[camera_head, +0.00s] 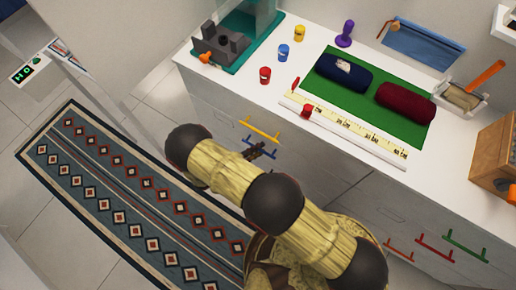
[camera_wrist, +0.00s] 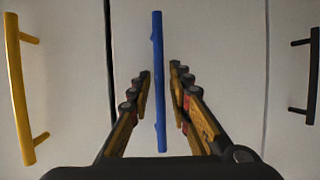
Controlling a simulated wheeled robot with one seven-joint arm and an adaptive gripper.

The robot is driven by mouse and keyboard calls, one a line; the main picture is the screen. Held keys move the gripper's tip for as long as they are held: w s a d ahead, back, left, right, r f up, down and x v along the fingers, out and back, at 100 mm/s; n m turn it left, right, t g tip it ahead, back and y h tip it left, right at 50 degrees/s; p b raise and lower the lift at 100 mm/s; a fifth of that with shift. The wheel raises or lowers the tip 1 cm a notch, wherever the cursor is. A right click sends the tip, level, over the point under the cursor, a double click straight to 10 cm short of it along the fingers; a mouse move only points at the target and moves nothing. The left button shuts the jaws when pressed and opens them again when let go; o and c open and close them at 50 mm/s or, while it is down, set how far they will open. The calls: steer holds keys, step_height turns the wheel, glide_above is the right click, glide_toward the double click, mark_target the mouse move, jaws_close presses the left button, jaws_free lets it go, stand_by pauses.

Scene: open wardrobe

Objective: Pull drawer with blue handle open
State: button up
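The blue handle (camera_wrist: 158,50) is a straight bar on a pale drawer front (camera_wrist: 205,30), upright in the middle of the wrist view. My gripper (camera_wrist: 160,80) is open, with one finger on each side of the blue bar and visible gaps on both sides. In the head view the blue handle (camera_head: 261,148) shows on the white cabinet front, below the yellow handle, and my gripper (camera_head: 255,151) is beside it, partly hidden by my arm. The drawer looks closed, flush with its neighbours.
A yellow handle (camera_wrist: 18,90) and a black handle (camera_wrist: 312,75) flank the blue one. Red (camera_head: 434,247) and green (camera_head: 466,245) handles are farther right on the cabinet. The countertop (camera_head: 320,50) holds cans, rolled cloths and a green mat. A patterned rug (camera_head: 130,200) covers the floor at left.

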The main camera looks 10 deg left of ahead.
jaws_close()
stand_by(0.6)
